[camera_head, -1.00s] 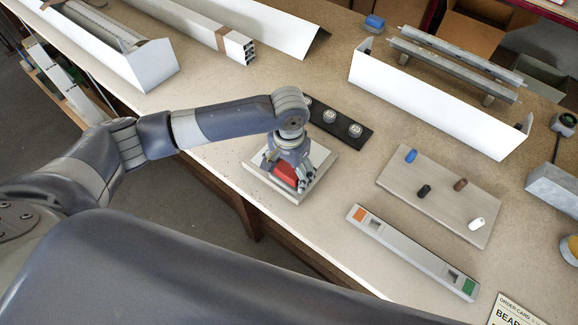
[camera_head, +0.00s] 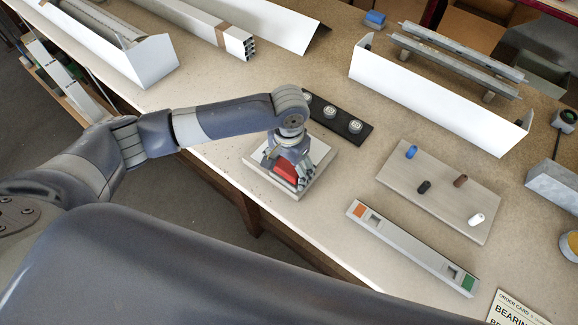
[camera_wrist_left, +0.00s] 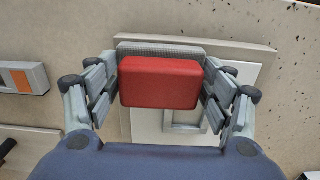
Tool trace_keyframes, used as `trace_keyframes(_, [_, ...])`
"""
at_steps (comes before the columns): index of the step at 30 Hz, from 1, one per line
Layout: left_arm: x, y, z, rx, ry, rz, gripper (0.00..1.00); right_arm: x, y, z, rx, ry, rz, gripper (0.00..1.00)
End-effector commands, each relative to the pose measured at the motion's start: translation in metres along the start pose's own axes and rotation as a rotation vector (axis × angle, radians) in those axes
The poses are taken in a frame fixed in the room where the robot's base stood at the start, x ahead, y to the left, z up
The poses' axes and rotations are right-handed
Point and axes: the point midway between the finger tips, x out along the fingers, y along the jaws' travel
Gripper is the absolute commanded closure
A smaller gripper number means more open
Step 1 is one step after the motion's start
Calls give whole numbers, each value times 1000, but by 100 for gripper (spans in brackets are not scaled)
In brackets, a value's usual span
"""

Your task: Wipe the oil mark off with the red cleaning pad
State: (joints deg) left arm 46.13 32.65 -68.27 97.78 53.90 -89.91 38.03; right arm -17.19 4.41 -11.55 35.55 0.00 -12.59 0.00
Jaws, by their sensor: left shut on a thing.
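The red cleaning pad (camera_head: 286,171) is held between the fingers of my left gripper (camera_head: 288,176), which is shut on it. In the left wrist view the pad (camera_wrist_left: 159,82) is a red block with a grey backing, gripped at both ends. My gripper and the pad are over a pale square plate (camera_head: 313,184) at the table's front edge. I cannot tell for sure whether the pad touches the plate. A square outline (camera_wrist_left: 188,122) shows on the plate below the pad. No oil mark is visible; the pad and gripper hide part of the plate. My right gripper is out of view.
A black strip with round pieces (camera_head: 340,122) lies just behind the plate. To the right are a board with coloured pegs (camera_head: 438,195) and a grey bar with orange and green ends (camera_head: 411,250). White profiles (camera_head: 435,100) lie at the back. Dark specks dot the tabletop.

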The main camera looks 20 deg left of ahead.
Motion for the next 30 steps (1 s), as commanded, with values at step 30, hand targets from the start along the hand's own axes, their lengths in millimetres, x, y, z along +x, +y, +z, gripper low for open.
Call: trace_keyframes(30, [1,-30,0,0,1,0,44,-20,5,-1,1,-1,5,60])
